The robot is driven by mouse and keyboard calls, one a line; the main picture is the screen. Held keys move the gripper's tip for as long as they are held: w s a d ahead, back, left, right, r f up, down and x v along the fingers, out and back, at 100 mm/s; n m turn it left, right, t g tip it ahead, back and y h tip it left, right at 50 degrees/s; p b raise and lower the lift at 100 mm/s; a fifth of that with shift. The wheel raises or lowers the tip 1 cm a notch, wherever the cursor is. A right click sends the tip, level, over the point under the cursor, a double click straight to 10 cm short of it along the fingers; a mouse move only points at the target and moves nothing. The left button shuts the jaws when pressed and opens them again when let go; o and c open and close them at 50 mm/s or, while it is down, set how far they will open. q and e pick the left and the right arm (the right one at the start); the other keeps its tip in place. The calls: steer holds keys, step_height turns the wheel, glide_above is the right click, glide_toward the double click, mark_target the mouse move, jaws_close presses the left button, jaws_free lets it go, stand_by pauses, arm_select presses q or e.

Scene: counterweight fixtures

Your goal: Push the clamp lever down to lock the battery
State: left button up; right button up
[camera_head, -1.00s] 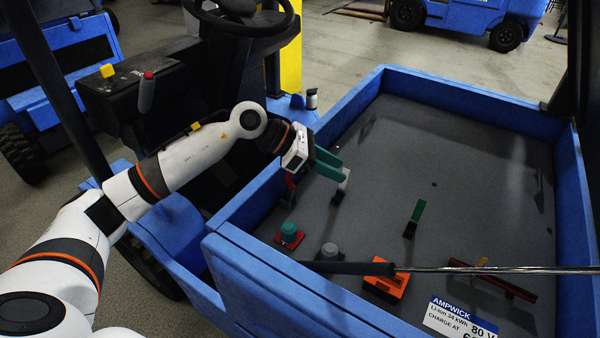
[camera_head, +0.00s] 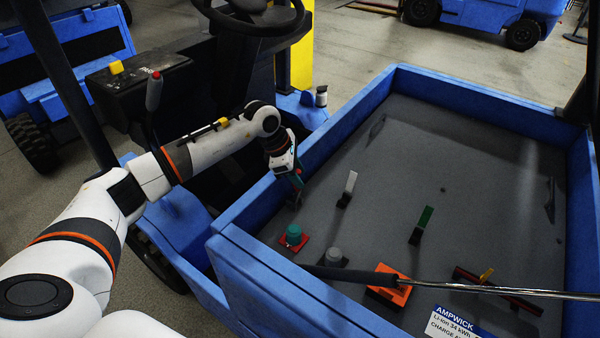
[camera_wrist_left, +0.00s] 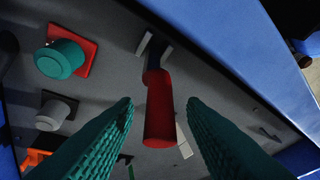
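A red handle (camera_wrist_left: 160,112), which looks like the clamp lever, stands on a dark stem in the left wrist view. My left gripper (camera_wrist_left: 160,103) is open, with its teal ridged fingers on either side of the handle; I cannot tell whether they touch it. In the head view the left gripper (camera_head: 297,188) points down at the inner left wall of the blue bay and hides the handle. The battery (camera_head: 450,150) appears to be the large grey block in the bay, with an AMPWICK 80 V label (camera_head: 455,322). My right gripper is not in view.
On the grey top stand a teal knob on a red base (camera_head: 293,236), a grey knob (camera_head: 333,257), white-tipped (camera_head: 349,186) and green-tipped levers (camera_head: 424,219), and an orange block (camera_head: 388,287). A rod (camera_head: 450,282) crosses the front. Blue walls (camera_head: 480,105) surround it.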

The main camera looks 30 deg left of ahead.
arm_select(q)
steer(key=shift+x, duration=0.9)
steer(key=shift+c, duration=0.4)
jaws_close()
